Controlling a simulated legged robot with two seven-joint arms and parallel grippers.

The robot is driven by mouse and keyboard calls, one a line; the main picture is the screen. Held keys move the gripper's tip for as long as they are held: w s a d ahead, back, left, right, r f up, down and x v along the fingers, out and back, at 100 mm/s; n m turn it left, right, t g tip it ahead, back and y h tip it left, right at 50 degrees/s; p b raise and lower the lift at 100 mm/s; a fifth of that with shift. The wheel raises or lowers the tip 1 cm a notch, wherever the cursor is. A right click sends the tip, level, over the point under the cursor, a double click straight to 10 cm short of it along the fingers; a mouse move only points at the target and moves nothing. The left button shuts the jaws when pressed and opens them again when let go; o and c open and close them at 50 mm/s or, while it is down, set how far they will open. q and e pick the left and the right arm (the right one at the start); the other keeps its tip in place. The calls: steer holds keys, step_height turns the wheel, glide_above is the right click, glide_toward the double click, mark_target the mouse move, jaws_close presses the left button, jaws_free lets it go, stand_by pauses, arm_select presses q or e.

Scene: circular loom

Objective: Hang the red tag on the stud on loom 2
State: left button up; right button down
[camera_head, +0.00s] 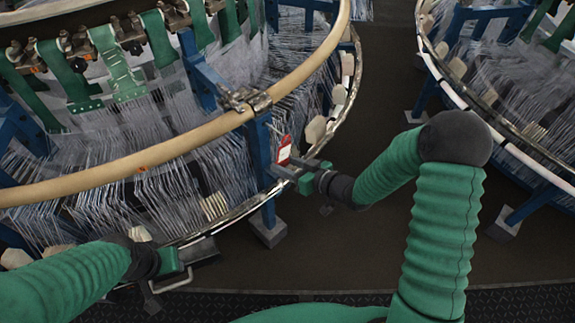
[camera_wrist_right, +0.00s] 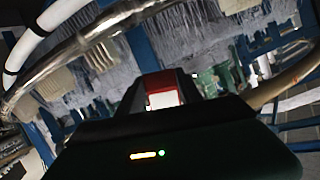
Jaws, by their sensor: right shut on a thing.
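The red tag (camera_head: 284,152) with a white label is upright in my right gripper (camera_head: 283,169), just right of a blue post (camera_head: 259,150) on the near loom (camera_head: 165,148). In the right wrist view the tag (camera_wrist_right: 163,92) stands at the gripper's tip, its red top above the white part. I cannot tell whether the tag touches the post. The stud cannot be made out, and no loom number is readable. My left gripper (camera_head: 180,277) is low at the left, below the loom's lower rim; its finger opening is unclear.
A second loom (camera_head: 500,85) stands at the right. Dark floor (camera_head: 340,240) lies free between them.

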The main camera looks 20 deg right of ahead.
steer(key=shift+w+a, duration=0.4)
steer(key=shift+w, duration=0.4)
steer(key=shift+w, duration=0.1)
steer(key=shift+f, duration=0.1)
stand_by(0.3)
steer(key=shift+f, duration=0.15)
steer(key=c, duration=0.7)
jaws_free()
